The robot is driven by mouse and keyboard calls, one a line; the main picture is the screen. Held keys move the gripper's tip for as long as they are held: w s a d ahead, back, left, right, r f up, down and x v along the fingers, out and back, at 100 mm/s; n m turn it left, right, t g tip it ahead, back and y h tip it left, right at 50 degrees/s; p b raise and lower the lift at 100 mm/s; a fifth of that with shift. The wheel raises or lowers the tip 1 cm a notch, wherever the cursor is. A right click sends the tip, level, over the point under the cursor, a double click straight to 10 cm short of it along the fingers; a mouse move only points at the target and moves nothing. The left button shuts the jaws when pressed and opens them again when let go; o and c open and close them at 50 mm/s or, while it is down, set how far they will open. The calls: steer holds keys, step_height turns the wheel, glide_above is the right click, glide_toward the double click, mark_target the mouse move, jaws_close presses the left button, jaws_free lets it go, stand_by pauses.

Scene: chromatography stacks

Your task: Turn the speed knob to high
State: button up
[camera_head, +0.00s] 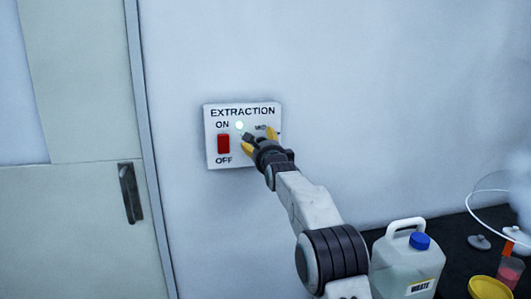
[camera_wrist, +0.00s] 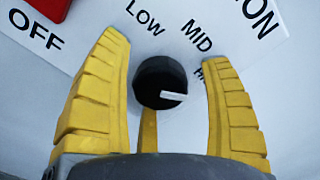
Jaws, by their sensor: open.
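The speed knob (camera_wrist: 152,75) is round and black with a white pointer mark, in the middle of the wrist view. Its mark points right, near the partly hidden label beginning with H, below MID (camera_wrist: 197,37). LOW (camera_wrist: 145,22) is above the knob. My gripper (camera_wrist: 162,50) is open, with one yellow finger on each side of the knob and a third below it. Gaps show between the side fingers and the knob; contact with the lower finger is unclear. In the head view my gripper (camera_head: 259,140) is at the panel and largely hides the knob.
The white EXTRACTION panel (camera_head: 227,112) has a red ON/OFF switch (camera_head: 223,144) left of my gripper and a bright lamp (camera_head: 239,125). A door (camera_head: 90,215) is at left. A dark bench at lower right holds a blue-capped waste jug (camera_head: 405,265) and a yellow dish (camera_head: 489,288).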

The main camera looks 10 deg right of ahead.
steer(key=s, duration=1.1)
steer(key=shift+s, duration=0.4)
stand_by(0.3)
